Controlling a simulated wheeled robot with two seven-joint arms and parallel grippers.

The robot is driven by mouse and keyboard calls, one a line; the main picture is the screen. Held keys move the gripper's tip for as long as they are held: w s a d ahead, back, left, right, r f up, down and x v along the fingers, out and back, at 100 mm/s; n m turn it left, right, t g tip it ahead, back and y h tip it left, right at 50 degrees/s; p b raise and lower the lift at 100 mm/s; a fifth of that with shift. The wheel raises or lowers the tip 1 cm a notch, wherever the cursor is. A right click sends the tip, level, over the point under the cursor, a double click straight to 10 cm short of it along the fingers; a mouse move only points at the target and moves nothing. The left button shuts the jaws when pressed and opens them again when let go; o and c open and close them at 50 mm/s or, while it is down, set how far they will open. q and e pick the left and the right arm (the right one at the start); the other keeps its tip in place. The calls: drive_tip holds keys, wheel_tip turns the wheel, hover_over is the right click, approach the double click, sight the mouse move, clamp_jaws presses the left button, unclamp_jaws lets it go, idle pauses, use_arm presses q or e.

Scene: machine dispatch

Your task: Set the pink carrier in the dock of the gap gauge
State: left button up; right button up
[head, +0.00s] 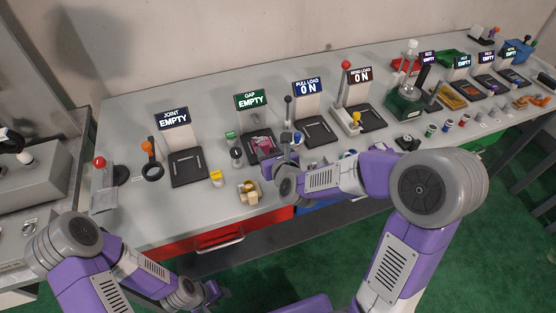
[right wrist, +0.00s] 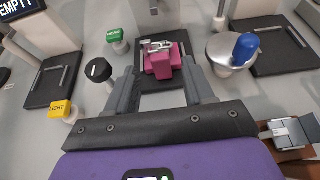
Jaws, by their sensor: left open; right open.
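The pink carrier (right wrist: 163,62) sits on the black dock plate of the gap gauge, with a small metal piece on its top, in the right wrist view. It also shows in the head view (head: 262,144), below the gauge's green sign reading GAP EMPTY (head: 251,100). My right gripper (right wrist: 160,82) is open, its two fingers apart on either side of the near part of the dock, with the carrier just beyond and between them. Whether the carrier is fully seated is hard to tell. My left gripper (head: 213,292) is open and empty, low in front of the bench.
A green READY button (right wrist: 115,36), a black knob (right wrist: 98,70) and a yellow LIGHT button (right wrist: 62,109) stand left of the dock. A blue-topped round post (right wrist: 245,48) stands close on the right. The JOINT station (head: 187,167) is further left.

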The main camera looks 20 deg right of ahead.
drive_tip(key=b+v, duration=0.2)
drive_tip(key=v, duration=0.6)
drive_tip(key=shift+b, duration=0.4)
drive_tip(key=shift+s, duration=0.15)
